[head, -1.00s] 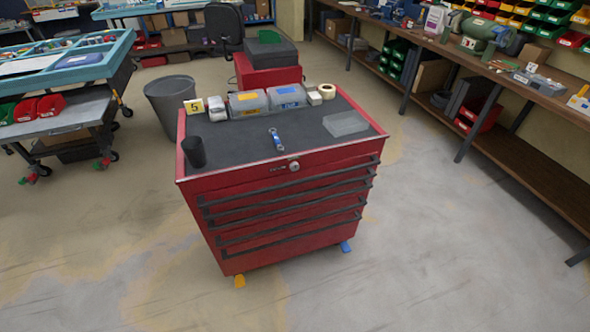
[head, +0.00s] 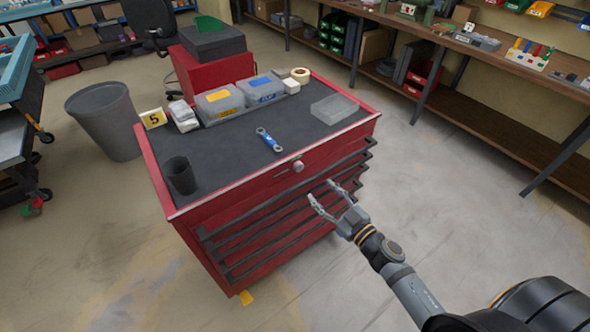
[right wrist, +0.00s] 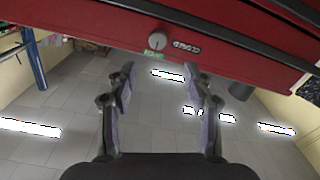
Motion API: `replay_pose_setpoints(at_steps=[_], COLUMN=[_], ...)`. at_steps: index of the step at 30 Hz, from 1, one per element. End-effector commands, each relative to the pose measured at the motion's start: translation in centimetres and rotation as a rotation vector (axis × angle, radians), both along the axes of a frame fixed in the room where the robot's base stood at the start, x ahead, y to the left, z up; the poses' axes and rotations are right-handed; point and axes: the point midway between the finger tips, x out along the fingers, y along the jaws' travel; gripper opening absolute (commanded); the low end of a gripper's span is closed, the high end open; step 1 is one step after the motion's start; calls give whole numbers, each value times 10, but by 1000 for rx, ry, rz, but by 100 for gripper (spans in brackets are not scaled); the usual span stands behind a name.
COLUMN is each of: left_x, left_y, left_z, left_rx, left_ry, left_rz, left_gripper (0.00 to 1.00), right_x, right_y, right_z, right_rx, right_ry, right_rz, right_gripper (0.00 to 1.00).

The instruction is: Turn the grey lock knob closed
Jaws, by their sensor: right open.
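The grey lock knob (head: 298,167) is on the upper front of the red tool cabinet (head: 225,192). In the right wrist view the knob (right wrist: 157,40) shows near the top, with a green label beside it and a dark lettered label to its right. The lettering is hard to read. My right gripper (head: 322,191) is open and empty, in front of the cabinet, below and right of the knob in the head view. In the right wrist view its fingers (right wrist: 161,70) spread below the knob, apart from it. My left gripper is not in view.
Drawer handles (head: 280,215) stick out below the knob. A bin (head: 105,120) stands left; floor on the right is clear.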

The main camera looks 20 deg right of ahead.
Motion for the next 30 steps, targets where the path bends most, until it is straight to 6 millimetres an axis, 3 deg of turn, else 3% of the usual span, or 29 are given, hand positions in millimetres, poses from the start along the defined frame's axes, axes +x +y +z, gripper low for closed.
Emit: replay_pose_setpoints(at_steps=[7,12,18,29,30], left_x=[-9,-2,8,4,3], left_y=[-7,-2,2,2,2], left_z=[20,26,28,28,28], left_rx=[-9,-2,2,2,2], left_ry=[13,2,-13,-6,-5], left_rz=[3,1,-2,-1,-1], left_gripper=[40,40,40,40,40], right_x=[29,65,92,99,99], right_y=[10,22,32,35,35], right_z=[7,2,-1,-1,-1], right_rx=[6,4,2,0,0], right_ry=[-2,-1,1,2,2], right_rz=[-5,-6,-4,-4,-4], right_gripper=[52,52,52,52,48])
